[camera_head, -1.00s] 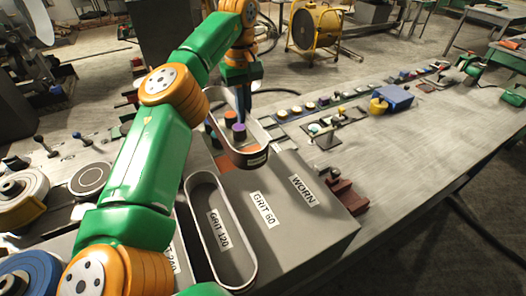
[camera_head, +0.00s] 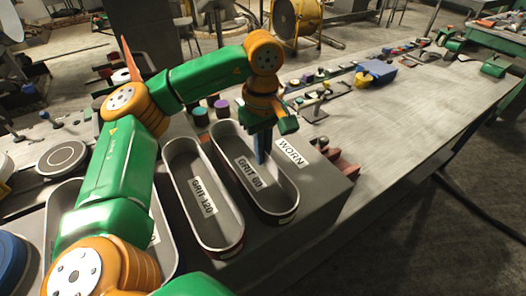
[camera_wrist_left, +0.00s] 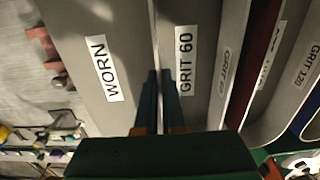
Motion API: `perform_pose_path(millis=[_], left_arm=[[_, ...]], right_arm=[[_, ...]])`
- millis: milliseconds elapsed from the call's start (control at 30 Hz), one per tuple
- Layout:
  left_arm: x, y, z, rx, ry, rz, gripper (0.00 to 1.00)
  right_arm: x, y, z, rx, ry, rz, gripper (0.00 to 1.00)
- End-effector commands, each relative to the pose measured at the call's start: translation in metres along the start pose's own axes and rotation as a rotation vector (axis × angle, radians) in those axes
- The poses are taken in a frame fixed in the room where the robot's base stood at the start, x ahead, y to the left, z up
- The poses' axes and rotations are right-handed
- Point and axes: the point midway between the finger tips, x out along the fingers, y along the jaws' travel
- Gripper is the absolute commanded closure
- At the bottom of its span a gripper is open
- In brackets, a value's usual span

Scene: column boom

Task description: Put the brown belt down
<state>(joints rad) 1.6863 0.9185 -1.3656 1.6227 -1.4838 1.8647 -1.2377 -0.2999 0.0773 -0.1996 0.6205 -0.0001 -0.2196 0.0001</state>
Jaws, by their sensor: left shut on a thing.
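The brown belt (camera_head: 285,218) is an upright oval loop with a pale inner face. It stands around the GRIT 60 label (camera_head: 249,172) on the grey box, beside the WORN label (camera_head: 291,152). My left gripper (camera_head: 262,158) points down and is shut on the belt's right-hand long side. In the left wrist view its fingers (camera_wrist_left: 158,78) pinch the thin belt edge (camera_wrist_left: 153,25) between WORN and GRIT 60. I cannot tell whether the belt's lower edge touches the box. My right gripper is not in view.
A similar loop (camera_head: 238,242) surrounds the GRIT 120 label, close on the left. Another loop (camera_head: 52,205) lies further left, partly behind my left arm. Purple and green cylinders (camera_head: 221,108) stand behind. Dark red blocks (camera_head: 340,172) sit right of the box.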

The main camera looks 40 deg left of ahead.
Motion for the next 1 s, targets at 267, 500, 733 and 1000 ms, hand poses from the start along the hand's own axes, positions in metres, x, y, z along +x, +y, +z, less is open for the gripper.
perform_pose_path(millis=[267, 500, 733, 1000], left_arm=[[0.003, 0.000, 0.000, 0.000, 0.000, 0.001, 1.00], [0.002, 0.001, 0.000, 0.000, 0.001, 0.001, 0.64], [-0.003, 0.001, -0.001, 0.000, 0.001, 0.002, 0.64], [-0.062, 0.001, 0.000, 0.001, 0.002, 0.005, 0.64]], right_arm=[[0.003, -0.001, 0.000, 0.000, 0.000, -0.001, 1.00], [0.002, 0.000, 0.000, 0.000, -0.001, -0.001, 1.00], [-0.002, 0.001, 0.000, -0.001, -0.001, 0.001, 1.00], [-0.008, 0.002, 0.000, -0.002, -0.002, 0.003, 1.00]])
